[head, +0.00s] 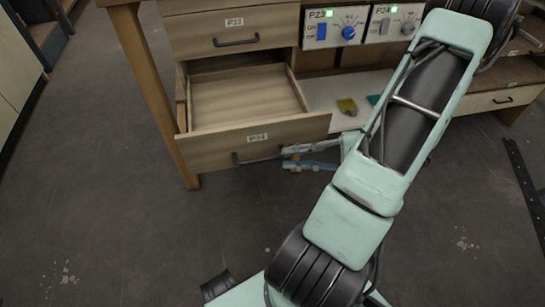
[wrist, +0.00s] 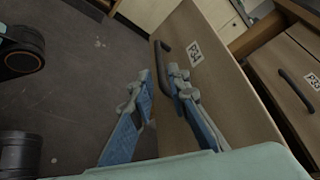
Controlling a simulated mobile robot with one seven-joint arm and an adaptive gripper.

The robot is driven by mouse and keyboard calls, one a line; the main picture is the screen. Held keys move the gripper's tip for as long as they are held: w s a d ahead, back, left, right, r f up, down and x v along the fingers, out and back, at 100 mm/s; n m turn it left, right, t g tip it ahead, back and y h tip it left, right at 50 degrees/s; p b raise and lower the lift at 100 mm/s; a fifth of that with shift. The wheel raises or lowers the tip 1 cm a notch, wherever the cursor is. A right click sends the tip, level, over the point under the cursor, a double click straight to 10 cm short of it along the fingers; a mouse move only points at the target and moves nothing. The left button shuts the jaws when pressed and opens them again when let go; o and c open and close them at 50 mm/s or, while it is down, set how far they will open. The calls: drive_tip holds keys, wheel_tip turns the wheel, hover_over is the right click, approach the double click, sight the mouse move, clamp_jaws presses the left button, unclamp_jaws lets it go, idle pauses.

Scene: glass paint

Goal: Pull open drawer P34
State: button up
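Drawer P34 (head: 200,147) is the lower left drawer of the wooden bench and stands pulled out, with its empty inside showing. Its front also shows in the wrist view (wrist: 235,100), with the label beside the dark bar handle (wrist: 164,55). In the head view the handle (head: 255,159) runs across the lower part of the front. My gripper (head: 290,158) is at the handle's right end, its two blue-padded fingers apart. In the wrist view my gripper (wrist: 160,75) is open, with one finger overlapping the handle; I cannot tell whether they touch.
Closed drawer P33 (head: 200,40) is directly above. Two control boxes, P23 (head: 334,27) and P24 (head: 394,22), stand to its right. The bench leg (head: 160,100) is left of the drawer. The floor (head: 110,220) in front is clear.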

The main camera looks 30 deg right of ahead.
drive_tip(key=v, duration=0.3)
drive_tip(key=shift+s+d, duration=0.2)
drive_tip(key=shift+d, duration=0.05)
idle(0.4)
